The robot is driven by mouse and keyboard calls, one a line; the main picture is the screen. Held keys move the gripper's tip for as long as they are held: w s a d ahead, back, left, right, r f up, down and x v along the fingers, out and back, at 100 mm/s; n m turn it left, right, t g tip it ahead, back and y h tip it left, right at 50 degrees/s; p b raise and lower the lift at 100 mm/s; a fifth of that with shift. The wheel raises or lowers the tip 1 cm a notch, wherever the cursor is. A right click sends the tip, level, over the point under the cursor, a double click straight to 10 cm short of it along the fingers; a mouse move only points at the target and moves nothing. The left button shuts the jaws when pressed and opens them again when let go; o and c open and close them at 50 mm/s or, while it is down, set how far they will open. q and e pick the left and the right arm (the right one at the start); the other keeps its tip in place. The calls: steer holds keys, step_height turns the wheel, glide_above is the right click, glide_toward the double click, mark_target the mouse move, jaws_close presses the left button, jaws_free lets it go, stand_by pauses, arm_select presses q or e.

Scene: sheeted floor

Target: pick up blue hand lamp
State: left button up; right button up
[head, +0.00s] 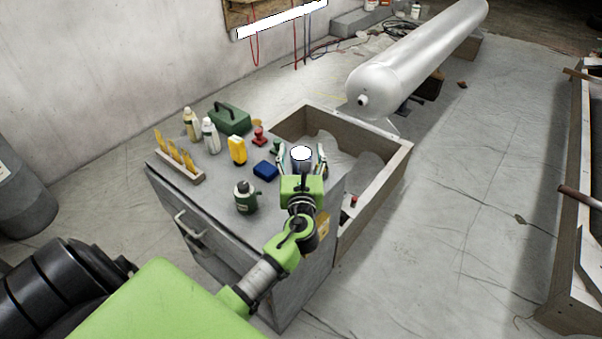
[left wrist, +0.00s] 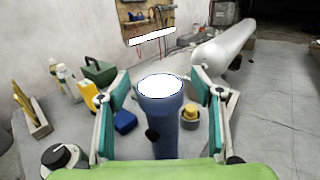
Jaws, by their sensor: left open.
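The blue hand lamp (head: 301,154) stands upright on the grey cabinet top near its right edge, its bright white lens facing up. It fills the middle of the left wrist view (left wrist: 162,128), with a dark knob on its side. My left gripper (head: 302,162) is open, with one finger on either side of the lamp. In the left wrist view (left wrist: 162,100) gaps show between the lamp and both teal-padded fingers. The lamp's base is hidden behind my gripper. My right gripper is not in view.
Close by stand a blue box (head: 265,171), a dark green jar (head: 246,197) and a yellow container (head: 237,150). A green toolbox (head: 230,120), bottles and a wooden tool holder (head: 183,172) are further left. A wooden crate (head: 378,180) adjoins the cabinet on the right.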

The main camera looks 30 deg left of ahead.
arm_select(q)
steer(key=shift+w+a, duration=0.1)
steer(key=c, duration=1.7)
steer(key=shift+r, duration=0.1)
